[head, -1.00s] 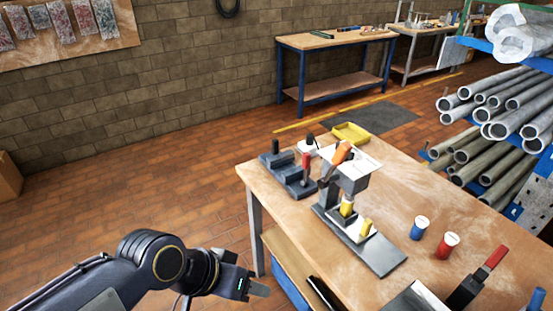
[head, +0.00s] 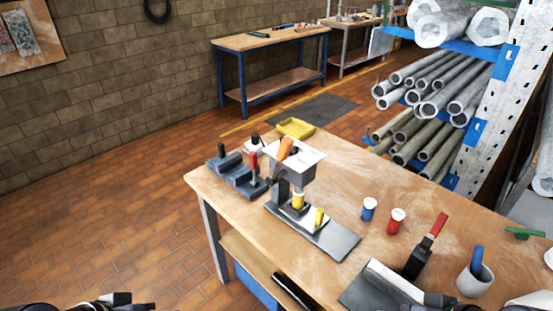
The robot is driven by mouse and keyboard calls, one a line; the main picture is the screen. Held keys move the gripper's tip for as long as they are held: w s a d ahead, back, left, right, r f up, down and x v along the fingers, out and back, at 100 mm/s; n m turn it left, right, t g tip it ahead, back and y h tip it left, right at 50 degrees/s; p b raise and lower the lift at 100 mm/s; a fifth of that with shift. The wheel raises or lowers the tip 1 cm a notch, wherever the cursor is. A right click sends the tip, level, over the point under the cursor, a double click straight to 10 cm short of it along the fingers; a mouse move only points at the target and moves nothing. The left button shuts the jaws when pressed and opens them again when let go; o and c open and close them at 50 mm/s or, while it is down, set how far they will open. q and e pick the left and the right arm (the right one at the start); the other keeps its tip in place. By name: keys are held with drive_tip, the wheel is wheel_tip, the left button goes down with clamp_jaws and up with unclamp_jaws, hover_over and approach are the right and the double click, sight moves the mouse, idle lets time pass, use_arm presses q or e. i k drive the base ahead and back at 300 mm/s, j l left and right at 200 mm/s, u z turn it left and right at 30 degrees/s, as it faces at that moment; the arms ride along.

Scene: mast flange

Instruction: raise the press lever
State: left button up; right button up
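The press (head: 292,180) stands upright on the wooden workbench (head: 345,185), with a pale square top, a dark column and a grey base plate. Its orange lever handle (head: 286,148) rises at the upper left of the top; its lower part is partly hidden. Yellow pieces (head: 298,201) sit under and in front of the press head. My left gripper (head: 140,305) shows only in part at the bottom edge, off the bench's left side. My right gripper (head: 445,303) is at the bottom edge near a grey plate. Neither gripper touches the press, and their finger openings are unclear.
Dark blocks (head: 237,172) with black and red handles stand left of the press. A yellow tray (head: 296,128) lies behind. A blue can (head: 369,209), a red can (head: 395,221), a red-handled tool (head: 425,248) and a grey cup (head: 475,278) stand to the right.

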sight(286, 144)
drive_tip(key=i+j+u, duration=0.15)
drive_tip(key=u, duration=0.25)
drive_tip(key=i+j+u, duration=0.1)
drive_tip(key=u, duration=0.25)
drive_tip(key=i, duration=0.1)
